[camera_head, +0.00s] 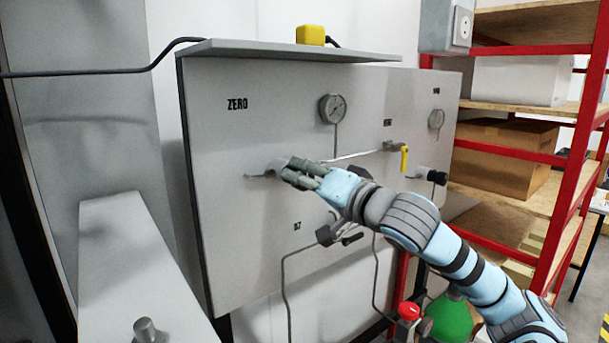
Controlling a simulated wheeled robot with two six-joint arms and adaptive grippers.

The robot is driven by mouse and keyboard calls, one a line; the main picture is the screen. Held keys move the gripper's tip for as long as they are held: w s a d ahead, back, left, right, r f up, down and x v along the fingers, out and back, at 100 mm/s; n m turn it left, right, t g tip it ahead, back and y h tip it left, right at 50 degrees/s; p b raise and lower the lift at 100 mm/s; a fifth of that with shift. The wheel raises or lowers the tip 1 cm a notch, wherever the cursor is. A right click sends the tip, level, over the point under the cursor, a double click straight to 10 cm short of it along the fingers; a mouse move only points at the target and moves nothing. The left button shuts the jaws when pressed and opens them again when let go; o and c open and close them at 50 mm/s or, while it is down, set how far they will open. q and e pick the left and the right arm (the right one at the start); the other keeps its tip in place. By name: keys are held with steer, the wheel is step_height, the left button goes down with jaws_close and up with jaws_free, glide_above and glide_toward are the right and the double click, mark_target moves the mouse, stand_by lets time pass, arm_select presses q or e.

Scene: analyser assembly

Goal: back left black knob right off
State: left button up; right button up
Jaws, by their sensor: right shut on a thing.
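A grey panel (240,240) marked ZERO carries gauges, pipes and valves. My right gripper (292,172) reaches in from the lower right and is shut at the left valve on the panel. Its fingers cover the black knob there, so the knob itself is hidden. A short thin pipe (258,176) shows to the left of the fingers. Another black knob (442,178) sits at the panel's right side. A lower black knob (324,236) sits below my right wrist. My left gripper is not in view.
A yellow-handled valve (404,158) and a round gauge (333,108) are near my right arm. A red-framed shelf (575,150) with boxes stands at the right. A green cylinder (448,320) with a red knob (409,311) is below my forearm.

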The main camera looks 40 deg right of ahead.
steer(key=shift+n, duration=1)
steer(key=o, duration=1.2)
steer(key=shift+c, duration=0.2)
step_height(320, 180, up, 10)
steer(key=shift+w+a, duration=0.1)
